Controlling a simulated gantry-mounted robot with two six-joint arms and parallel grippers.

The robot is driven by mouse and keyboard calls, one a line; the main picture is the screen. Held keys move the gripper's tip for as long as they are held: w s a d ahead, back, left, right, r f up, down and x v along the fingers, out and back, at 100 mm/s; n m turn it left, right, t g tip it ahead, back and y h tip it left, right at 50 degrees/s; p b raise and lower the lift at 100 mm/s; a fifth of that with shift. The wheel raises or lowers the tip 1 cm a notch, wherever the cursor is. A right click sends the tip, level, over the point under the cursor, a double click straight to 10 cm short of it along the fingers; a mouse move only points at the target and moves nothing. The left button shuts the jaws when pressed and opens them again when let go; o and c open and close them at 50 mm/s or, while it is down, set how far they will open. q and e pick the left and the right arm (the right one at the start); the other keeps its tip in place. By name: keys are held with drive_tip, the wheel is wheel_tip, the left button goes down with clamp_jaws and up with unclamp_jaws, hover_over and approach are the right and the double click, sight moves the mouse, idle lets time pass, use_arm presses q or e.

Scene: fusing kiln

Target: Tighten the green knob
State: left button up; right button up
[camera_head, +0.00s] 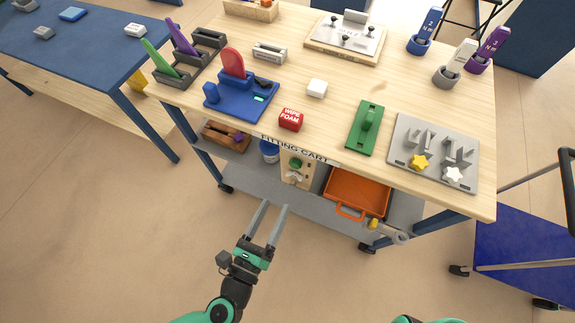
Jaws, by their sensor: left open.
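A round green knob (296,163) sits on the upper front of a beige panel box (289,180), under the front edge of the wooden cart. A pale handle-like part (295,177) sits below the knob on the same panel. My left gripper (275,207) is open and empty, its two fingers parallel and pointing up the picture toward the cart. In the picture it is below and left of the knob, apart from it. Only a teal piece of my right arm shows at the bottom edge; its gripper is out of view.
An orange tray (357,190) stands right of the panel on the grey lower shelf (252,183); a blue tub (269,151) is left of it. The cart's wooden top (335,95) overhangs the panel. A blue trolley (525,245) stands at right. Floor before the cart is clear.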

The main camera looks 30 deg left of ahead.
sight(294, 166)
use_arm(q)
drive_tip(key=w, duration=0.7)
drive_tip(key=w+a+b, duration=0.1)
drive_tip(key=w, duration=0.3)
drive_tip(key=shift+w, duration=0.35)
clamp_jaws()
